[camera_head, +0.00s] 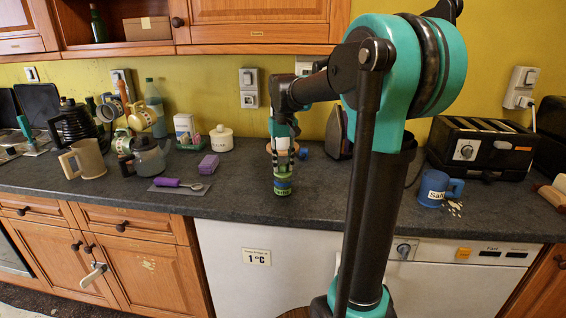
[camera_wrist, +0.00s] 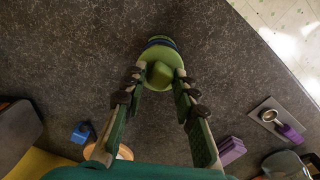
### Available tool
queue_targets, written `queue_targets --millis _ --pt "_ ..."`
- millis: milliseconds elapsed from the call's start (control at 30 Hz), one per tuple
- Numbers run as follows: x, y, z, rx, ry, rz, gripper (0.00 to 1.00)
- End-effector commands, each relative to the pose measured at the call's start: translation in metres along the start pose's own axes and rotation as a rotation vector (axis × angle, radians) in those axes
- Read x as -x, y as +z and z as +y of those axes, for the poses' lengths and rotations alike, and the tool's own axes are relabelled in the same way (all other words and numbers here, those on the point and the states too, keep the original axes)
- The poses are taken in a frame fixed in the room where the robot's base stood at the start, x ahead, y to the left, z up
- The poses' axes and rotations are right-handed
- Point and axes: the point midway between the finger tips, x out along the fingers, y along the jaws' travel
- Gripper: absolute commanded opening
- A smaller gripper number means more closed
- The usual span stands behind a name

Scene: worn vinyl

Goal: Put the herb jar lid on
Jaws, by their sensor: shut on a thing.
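My gripper (camera_head: 283,168) points straight down and is shut on the lid, directly above the jar. The lid covers the jar's mouth from above, and a blue band of the jar (camera_wrist: 160,42) shows past its edge. I cannot tell whether the lid is fully seated.
A purple-handled spoon (camera_head: 180,183) on a grey mat, a purple block (camera_head: 208,165) and a white pot (camera_head: 221,138) stand to the left. A blue salt mug (camera_head: 436,188) and a toaster (camera_head: 480,147) are to the right. An iron (camera_head: 338,132) stands behind. Counter around the jar is clear.

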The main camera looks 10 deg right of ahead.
Motion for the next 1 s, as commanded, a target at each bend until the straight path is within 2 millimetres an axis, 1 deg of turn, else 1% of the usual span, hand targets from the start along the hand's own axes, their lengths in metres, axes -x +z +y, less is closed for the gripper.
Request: queue_targets --millis 367,400,567,600,867,1000 --pt "0.0000 0.0001 0.0000 0.000 0.000 0.000 0.00" --pt "0.0000 0.0001 0.0000 0.000 0.000 0.000 0.30" --pt "0.0000 0.0001 0.0000 0.000 0.000 0.000 0.50" --pt "0.0000 0.0001 0.0000 0.000 0.000 0.000 0.52" --pt "0.0005 0.0001 0.0000 0.000 0.000 0.000 0.52" --pt "0.0087 0.0000 0.0000 0.000 0.000 0.000 0.52"
